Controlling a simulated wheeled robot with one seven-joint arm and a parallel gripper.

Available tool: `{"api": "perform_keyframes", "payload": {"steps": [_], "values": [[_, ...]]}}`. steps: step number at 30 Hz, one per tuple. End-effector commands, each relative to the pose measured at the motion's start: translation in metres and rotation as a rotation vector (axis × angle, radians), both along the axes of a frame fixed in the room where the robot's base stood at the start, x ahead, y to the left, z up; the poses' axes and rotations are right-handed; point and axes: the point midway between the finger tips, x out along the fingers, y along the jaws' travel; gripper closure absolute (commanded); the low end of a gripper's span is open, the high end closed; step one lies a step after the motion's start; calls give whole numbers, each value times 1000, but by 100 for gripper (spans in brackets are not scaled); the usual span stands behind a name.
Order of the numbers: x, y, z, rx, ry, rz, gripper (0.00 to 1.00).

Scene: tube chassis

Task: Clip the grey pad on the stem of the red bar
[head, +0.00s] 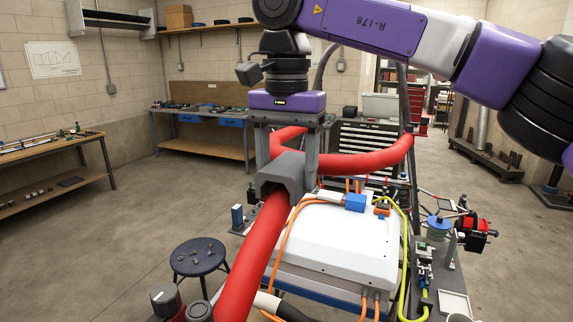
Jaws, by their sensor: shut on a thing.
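The grey pad (281,176) is a thick angular clip in the head view. It sits over the red bar at the junction where the front stem meets the cross part. The red bar (257,240) is a thick tube; its stem runs down toward me and its right arm (355,161) runs to the right. My gripper (287,150) points straight down from above, with its two grey fingers on either side of the pad's upper part. It is shut on the pad. The pad's underside is hidden, so I cannot tell how fully it encloses the bar.
A white battery box (335,245) with orange cables lies under the bar. A yellow-green cable (405,250) runs down its right side. A dark stool (198,257) stands at left. A parts tray (455,303) is at lower right. The floor at left is open.

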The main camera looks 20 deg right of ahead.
Motion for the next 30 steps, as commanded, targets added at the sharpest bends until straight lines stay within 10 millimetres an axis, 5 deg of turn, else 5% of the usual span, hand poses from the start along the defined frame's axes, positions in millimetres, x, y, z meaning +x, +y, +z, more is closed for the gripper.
{"api": "perform_keyframes", "payload": {"steps": [7,8,11,23,30], "values": [[0,0,0,0,0,0,76],[0,0,0,0,0,0,33],[0,0,0,0,0,0,13],[0,0,5,1,-1,0,11],[1,1,41,0,-3,-1,11]]}}
